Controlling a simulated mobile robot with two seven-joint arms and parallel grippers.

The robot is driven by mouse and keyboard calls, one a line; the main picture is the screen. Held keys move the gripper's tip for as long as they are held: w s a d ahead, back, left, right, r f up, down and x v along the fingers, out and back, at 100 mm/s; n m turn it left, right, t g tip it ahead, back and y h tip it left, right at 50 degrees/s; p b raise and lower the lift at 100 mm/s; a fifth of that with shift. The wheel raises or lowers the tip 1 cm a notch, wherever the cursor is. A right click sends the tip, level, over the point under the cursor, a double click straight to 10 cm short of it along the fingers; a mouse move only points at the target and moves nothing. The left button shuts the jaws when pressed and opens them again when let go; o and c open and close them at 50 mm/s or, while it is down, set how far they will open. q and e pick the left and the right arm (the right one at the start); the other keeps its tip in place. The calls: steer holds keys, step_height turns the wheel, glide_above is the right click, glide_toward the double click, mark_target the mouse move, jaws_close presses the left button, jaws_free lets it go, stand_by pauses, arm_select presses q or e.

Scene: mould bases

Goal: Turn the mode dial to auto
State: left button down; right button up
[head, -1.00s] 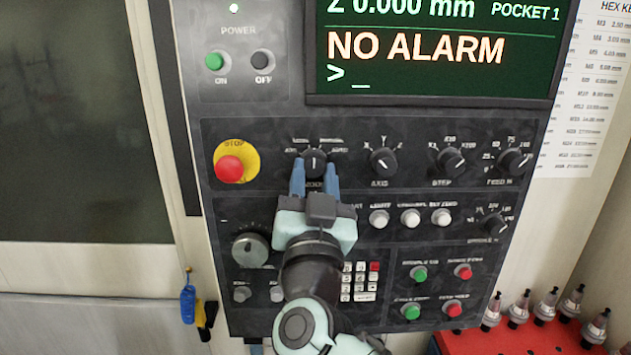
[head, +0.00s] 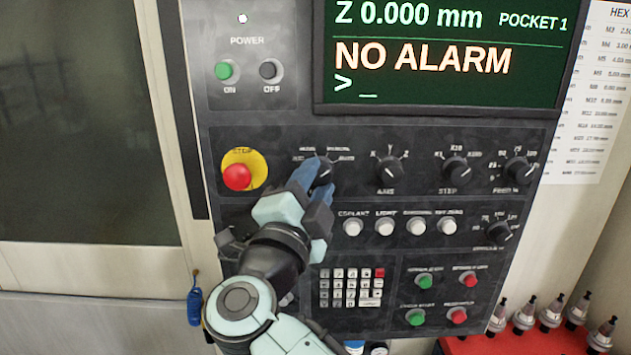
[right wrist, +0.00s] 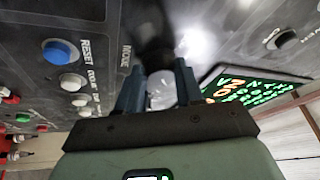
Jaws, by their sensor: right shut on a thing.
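The mode dial (head: 323,170) is a black round knob on the control panel, right of the red stop button. My right gripper (head: 316,174) is shut on it, its blue fingers coming from the lower left and tilted to the upper right. The fingers cover part of the dial, and I cannot read its pointer surely. The small labels around it are blurred. In the right wrist view the dark knob (right wrist: 155,40) sits between the tips of my right gripper (right wrist: 157,75). My left gripper is not in view.
The red stop button (head: 237,177) is close left of my right gripper. The axis dial (head: 389,171) is to the right, and a row of white buttons (head: 384,226) is below. The screen (head: 440,55) above reads NO ALARM. Tool holders stand on a red surface (head: 545,340) at lower right.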

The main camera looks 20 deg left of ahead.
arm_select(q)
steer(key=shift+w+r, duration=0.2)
arm_select(e)
steer(key=shift+r+m, duration=0.1)
steer(key=shift+m, duration=0.6)
steer(key=shift+h, duration=0.4)
steer(key=o, duration=1)
steer(key=shift+o, duration=0.2)
steer(key=shift+s+g, duration=0.1)
steer(key=shift+g, duration=0.2)
steer(key=shift+s+a+f, duration=0.1)
steer(key=shift+s+f, duration=0.1)
steer(key=shift+s, duration=0.1)
arm_select(q)
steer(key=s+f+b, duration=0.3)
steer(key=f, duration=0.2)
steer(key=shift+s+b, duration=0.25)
steer(key=shift+b, duration=0.05)
arm_select(e)
steer(key=d+v, duration=0.1)
steer(key=v, duration=1.1)
steer(key=shift+s+a, duration=0.3)
steer(key=shift+a, duration=0.15)
